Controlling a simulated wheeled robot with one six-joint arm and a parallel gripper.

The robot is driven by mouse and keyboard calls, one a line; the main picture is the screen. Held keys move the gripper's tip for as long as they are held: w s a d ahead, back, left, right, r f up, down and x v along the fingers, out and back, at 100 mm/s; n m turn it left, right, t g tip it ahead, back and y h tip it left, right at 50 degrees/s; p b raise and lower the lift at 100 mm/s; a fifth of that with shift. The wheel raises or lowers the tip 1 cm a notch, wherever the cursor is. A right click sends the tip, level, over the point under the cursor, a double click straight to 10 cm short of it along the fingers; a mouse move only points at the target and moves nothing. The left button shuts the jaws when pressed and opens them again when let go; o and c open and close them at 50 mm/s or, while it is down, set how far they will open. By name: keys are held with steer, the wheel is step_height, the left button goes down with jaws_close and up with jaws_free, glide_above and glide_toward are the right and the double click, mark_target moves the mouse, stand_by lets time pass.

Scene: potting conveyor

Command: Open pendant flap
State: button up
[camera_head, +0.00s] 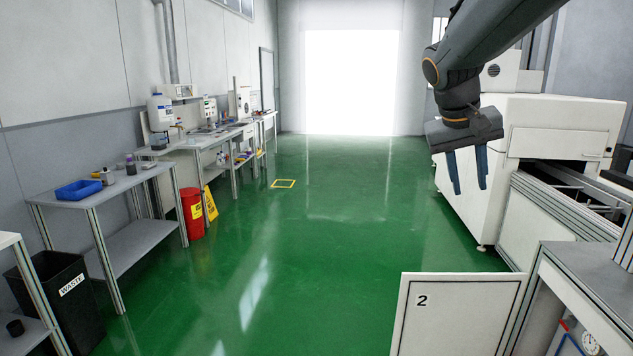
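My gripper (469,188) hangs at the upper right with its two blue fingers pointing down. The fingers are apart with nothing between them. No part is labelled as the pendant flap, and I cannot tell which it is. A pale panel marked "2" (455,318) with a dark outline stands at the bottom right, lower in the picture than my gripper and apart from it. A white machine (558,115) behind my gripper has a flat front panel (557,143) above a dark opening. No pendant is recognisable.
A conveyor (575,190) runs from the machine at the right. A metal-framed bench (590,262) stands at the lower right. Work tables (110,190), a red bin (192,213), a yellow sign (210,203) and a black waste bin (62,295) line the left. The green floor (300,235) between is clear.

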steer(key=s+a+f+y, duration=0.1)
steer(key=s+a+f, duration=0.3)
steer(key=s+f, duration=0.2)
steer(key=s+a+f+n+g+y, duration=0.1)
steer(key=s+a+f, duration=0.3)
steer(key=f, duration=0.7)
steer(key=s+a+f+n+y, duration=0.1)
steer(key=s+a+f, duration=0.3)
steer(key=s+f, duration=0.4)
steer(key=shift+s+f+g+y, duration=0.25)
steer(key=shift+s+g+y, duration=0.2)
steer(key=shift+y, duration=0.35)
steer(key=shift+a, duration=0.15)
